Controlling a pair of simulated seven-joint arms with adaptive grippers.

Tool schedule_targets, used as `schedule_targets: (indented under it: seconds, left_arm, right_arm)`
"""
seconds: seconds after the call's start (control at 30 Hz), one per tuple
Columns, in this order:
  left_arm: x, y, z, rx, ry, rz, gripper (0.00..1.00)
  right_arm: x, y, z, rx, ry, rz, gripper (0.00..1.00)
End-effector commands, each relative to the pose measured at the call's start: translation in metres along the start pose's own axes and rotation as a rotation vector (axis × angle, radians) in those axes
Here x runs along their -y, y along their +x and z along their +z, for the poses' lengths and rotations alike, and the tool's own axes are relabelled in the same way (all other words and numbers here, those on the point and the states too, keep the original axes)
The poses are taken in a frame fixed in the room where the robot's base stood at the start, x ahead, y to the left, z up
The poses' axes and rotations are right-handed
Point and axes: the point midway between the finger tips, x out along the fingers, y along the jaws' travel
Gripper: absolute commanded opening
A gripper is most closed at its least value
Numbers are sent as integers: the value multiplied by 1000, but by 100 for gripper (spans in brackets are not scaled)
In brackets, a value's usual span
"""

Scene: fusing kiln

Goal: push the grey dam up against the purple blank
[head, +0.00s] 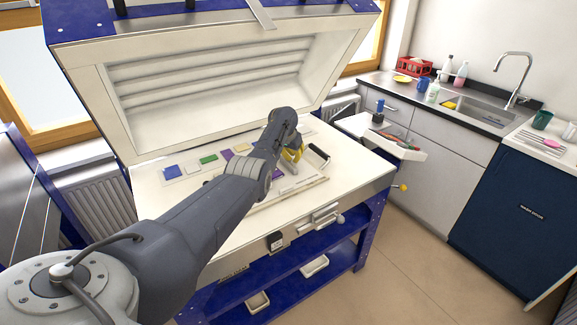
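My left arm reaches across the kiln bed (150,205), and its gripper (293,157) is low over the right part of the bed. The gripper is small and partly covered by my own wrist, so I cannot tell if its fingers are open or shut. A purple piece (277,173), which looks like the purple blank, lies just left of and below the gripper, partly hidden by my arm. A light grey bar (291,168), probably the grey dam, lies close beside it under the gripper. I cannot tell whether bar and blank touch. My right gripper is out of view.
A row of flat pieces lies behind my arm: blue (172,172), white (192,167), green (208,159) and another purple one (227,155). A dark-and-white block (316,156) stands right of the gripper. The kiln lid (215,75) is raised behind.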

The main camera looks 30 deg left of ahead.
Motion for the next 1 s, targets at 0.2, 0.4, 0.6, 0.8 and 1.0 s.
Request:
schedule_targets:
  seconds: [0.2,0.4,0.6,0.8,1.0]
  left_arm:
    - [1,-1,1,-1,0,0,0]
    - [2,-2,4,0,0,-1,0]
    - [4,-2,6,0,0,-1,0]
    - [5,-4,7,-1,0,-1,0]
    - [6,-4,9,0,0,-2,0]
  right_arm:
    - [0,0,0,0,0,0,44]
    - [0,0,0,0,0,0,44]
    - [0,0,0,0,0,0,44]
    - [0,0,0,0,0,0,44]
    - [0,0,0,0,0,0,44]
